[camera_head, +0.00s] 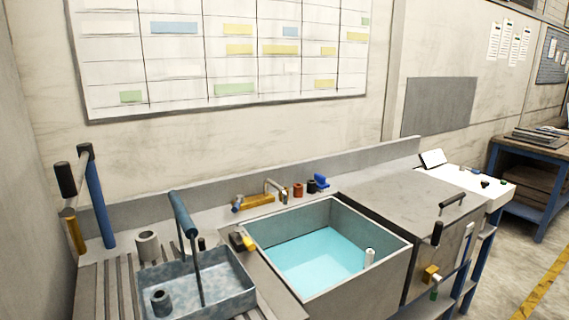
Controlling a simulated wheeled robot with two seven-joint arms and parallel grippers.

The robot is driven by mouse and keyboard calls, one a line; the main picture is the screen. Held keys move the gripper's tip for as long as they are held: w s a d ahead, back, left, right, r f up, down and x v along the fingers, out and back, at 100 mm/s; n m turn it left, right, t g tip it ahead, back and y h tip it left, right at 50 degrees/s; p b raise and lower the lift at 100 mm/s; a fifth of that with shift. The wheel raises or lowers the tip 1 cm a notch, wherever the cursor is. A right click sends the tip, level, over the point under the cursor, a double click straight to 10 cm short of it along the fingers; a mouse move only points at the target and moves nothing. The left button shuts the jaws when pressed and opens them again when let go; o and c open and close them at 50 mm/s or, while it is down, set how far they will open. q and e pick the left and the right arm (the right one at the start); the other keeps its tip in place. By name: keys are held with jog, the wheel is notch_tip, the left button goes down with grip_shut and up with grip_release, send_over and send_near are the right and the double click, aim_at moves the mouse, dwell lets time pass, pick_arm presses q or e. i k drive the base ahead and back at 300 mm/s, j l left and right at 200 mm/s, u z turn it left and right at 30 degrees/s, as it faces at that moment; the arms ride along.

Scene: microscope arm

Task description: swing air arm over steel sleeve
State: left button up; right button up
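What looks like the air arm (77,164) stands at the far left on a blue post (97,205). A black cylinder (65,179) hangs at its outer end, with a brass-coloured piece (73,233) lower down. The arm's outer end points left, away from the grey hollow sleeve (148,246), which stands upright on the ribbed drain board right of the post. A second, smaller grey hollow cylinder (161,304) stands in the blue-grey tray (240,297). I cannot tell for certain which one is the steel sleeve. Neither of my grippers is in view.
The tray has a tall blue-topped handle (183,213) rising between post and sink. A sink (400,262) of blue water holds a white cylinder (369,257). Small coloured fittings (298,190) line the back ledge. A steel cabinet (385,195) stands right.

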aim_at(70, 186)
jog(key=u, duration=1.35)
